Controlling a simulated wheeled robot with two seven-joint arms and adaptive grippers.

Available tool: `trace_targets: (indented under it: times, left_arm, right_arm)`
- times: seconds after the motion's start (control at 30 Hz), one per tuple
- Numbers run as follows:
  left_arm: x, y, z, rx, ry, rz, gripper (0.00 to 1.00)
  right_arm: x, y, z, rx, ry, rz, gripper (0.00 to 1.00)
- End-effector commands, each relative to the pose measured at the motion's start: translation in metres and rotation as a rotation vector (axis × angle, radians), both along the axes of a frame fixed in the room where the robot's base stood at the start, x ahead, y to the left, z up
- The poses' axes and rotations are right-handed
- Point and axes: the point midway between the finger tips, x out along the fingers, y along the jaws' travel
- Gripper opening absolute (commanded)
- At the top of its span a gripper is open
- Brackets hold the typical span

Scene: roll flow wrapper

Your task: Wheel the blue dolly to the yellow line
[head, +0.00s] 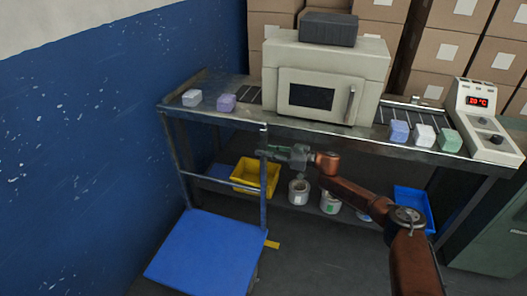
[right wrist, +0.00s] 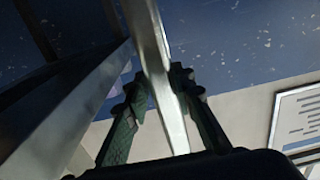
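The blue dolly (head: 205,255) stands on the floor at lower left, beside the blue wall. Its grey metal push frame rises at the end toward the bench, with a crossbar between two posts. My right gripper (head: 266,153) is at the frame's right post. In the right wrist view, both fingers (right wrist: 160,85) close in on a metal bar (right wrist: 172,110) from either side. A short piece of yellow line (head: 272,244) shows on the floor just right of the dolly; the rest is hidden or out of view. My left gripper is not in view.
A metal bench (head: 330,132) stands behind the dolly, carrying a cream machine (head: 325,75) and small coloured blocks. On its lower shelf are a yellow bin (head: 256,176), several cans and a blue bin (head: 414,207). The blue wall (head: 80,140) is close on the left. Floor right of the dolly is clear.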

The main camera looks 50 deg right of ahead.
Motion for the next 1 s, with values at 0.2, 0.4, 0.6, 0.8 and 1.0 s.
trace_targets:
  times: [0.2,0.4,0.6,0.8,1.0]
  left_arm:
    - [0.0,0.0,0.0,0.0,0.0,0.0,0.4]
    - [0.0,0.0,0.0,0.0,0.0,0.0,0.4]
    - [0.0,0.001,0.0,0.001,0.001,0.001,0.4]
    - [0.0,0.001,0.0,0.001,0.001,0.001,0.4]
    - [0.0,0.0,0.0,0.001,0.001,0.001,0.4]
  right_arm:
    - [0.0,-0.004,0.003,-0.001,-0.003,-0.008,0.36]
    - [0.001,-0.001,0.002,0.0,-0.002,-0.003,0.38]
    - [-0.003,-0.003,0.001,-0.001,-0.001,-0.002,0.38]
    - [-0.025,-0.011,0.0,-0.001,0.002,-0.002,0.38]
    - [-0.056,-0.024,0.0,0.0,0.002,-0.003,0.38]
